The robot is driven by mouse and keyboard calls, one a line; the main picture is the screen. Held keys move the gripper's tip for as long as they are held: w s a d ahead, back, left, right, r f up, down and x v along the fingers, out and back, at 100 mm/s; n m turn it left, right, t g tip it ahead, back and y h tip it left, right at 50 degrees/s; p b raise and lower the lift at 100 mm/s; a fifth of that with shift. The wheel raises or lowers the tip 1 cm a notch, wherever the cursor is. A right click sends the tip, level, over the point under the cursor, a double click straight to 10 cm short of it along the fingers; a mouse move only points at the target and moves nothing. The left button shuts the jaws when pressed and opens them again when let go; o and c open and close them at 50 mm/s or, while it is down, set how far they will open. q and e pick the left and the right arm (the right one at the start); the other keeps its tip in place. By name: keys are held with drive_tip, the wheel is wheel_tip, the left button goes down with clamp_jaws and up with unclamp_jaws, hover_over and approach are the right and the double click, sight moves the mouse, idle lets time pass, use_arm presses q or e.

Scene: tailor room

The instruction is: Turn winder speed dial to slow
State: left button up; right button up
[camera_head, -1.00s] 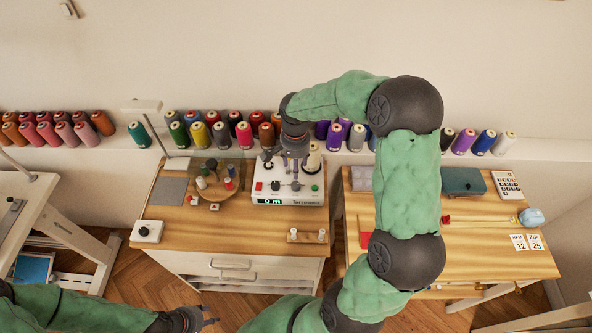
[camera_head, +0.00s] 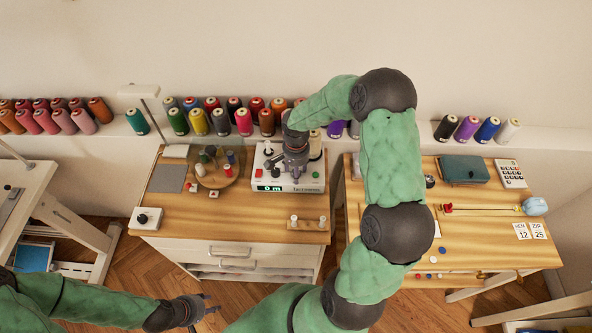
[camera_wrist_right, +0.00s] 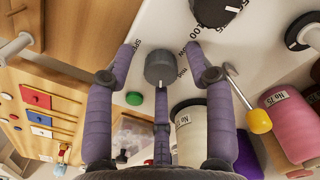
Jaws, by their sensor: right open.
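The winder (camera_head: 284,188) is a white box on the left wooden cabinet. It has a "0 m" display, a red button, a green button and knobs. My right gripper (camera_head: 294,172) is over its front; the wrist hides its fingers there. In the right wrist view, a grey round dial (camera_wrist_right: 160,68) with partly hidden lettering around it sits among the three purple fingers of my open right gripper (camera_wrist_right: 162,62). Gaps show at its sides; I cannot tell whether a finger touches it. My left gripper (camera_head: 203,306) is open and empty, low in front of the cabinet.
A black knob (camera_wrist_right: 217,10) and a green button (camera_wrist_right: 134,98) are near the dial. A cream spool (camera_wrist_right: 204,134) stands close to the fingers. A round wooden stand (camera_head: 218,176) with small spools is left of the winder. Thread cones line the shelf behind.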

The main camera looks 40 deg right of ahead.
clamp_jaws()
